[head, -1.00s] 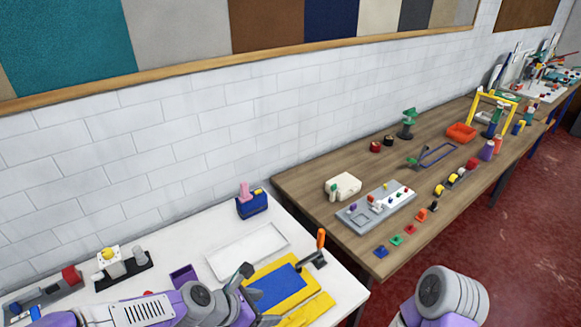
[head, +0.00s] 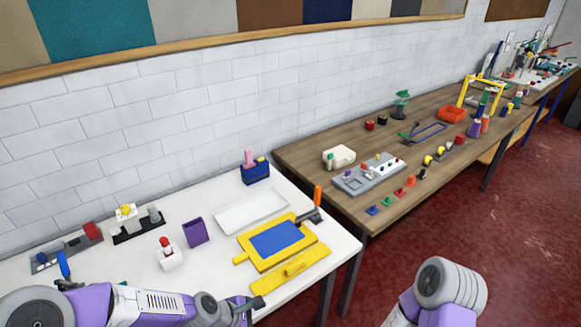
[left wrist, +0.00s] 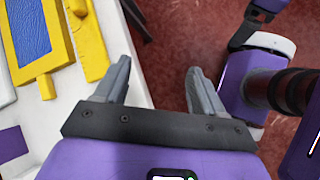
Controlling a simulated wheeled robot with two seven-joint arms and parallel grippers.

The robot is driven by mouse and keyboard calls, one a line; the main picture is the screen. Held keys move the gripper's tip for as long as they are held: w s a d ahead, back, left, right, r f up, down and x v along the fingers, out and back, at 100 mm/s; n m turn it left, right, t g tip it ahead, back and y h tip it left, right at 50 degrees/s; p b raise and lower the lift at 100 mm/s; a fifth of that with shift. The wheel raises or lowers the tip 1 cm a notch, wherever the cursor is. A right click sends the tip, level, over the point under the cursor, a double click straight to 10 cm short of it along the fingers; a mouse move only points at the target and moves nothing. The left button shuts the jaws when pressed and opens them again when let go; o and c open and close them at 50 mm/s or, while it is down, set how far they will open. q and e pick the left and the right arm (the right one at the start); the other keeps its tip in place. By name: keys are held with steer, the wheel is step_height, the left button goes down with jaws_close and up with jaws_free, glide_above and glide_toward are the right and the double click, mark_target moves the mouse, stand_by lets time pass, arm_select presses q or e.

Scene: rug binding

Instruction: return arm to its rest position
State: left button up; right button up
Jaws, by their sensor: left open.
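My left arm comes in from the lower left of the head view. In that view its gripper (head: 248,306) shows at the front edge of the white table. In the left wrist view the left gripper (left wrist: 158,85) has its two fingers apart with nothing between them. It hangs over the table's edge and the red floor, with the yellow frame with a blue panel (left wrist: 30,38) to its left. My right arm shows at the lower right of the head view, but its gripper is out of the picture.
The white table (head: 325,262) holds a yellow frame with a blue panel (head: 277,239), a yellow bar (head: 291,268), a white tray (head: 250,212), a purple box (head: 196,232) and an orange-handled tool (head: 317,196). The wooden table (head: 300,163) carries several small parts. Red floor (head: 500,240) is free at right.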

arm_select(q)
steer(key=s+f+m+g+b, duration=0.1)
steer(key=s+f+m, duration=0.3)
steer(key=f, duration=0.5)
steer(key=s+a+f+m+g+y+b, duration=0.1)
steer(key=s+f+m+b, duration=0.2)
steer(key=f+m, duration=0.3)
steer(key=s+f+m+g+y+b, duration=0.1)
steer(key=s+f+m, duration=0.3)
steer(key=f, duration=0.7)
steer(key=shift+s+a+f+m+b, duration=0.2)
steer(key=shift+s+f+m+b, duration=0.25)
steer(key=shift+m, duration=0.55)
